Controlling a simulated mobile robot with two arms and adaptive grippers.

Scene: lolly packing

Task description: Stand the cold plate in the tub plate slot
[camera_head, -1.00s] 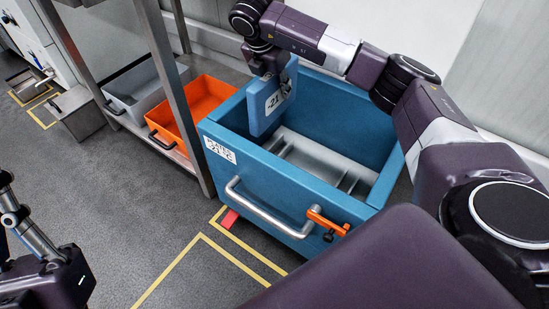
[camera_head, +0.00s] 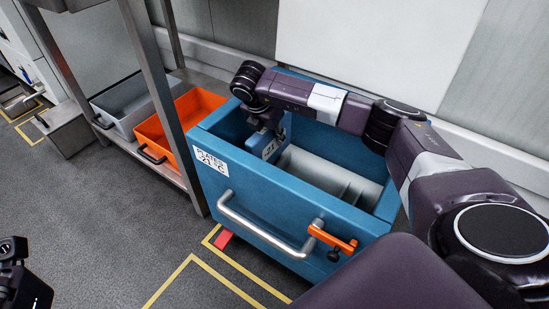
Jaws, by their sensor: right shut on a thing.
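Grey dividers (camera_head: 318,180) with slots show on the tub's floor to the right of the plate. Part of my left arm shows at the lower left edge; its fingertips cannot be made out.
The tub has a metal handle (camera_head: 265,235) and an orange latch (camera_head: 331,238) in front. An orange bin (camera_head: 180,120) and a grey bin (camera_head: 125,103) sit on a shelf at left, beside a metal post (camera_head: 160,100).

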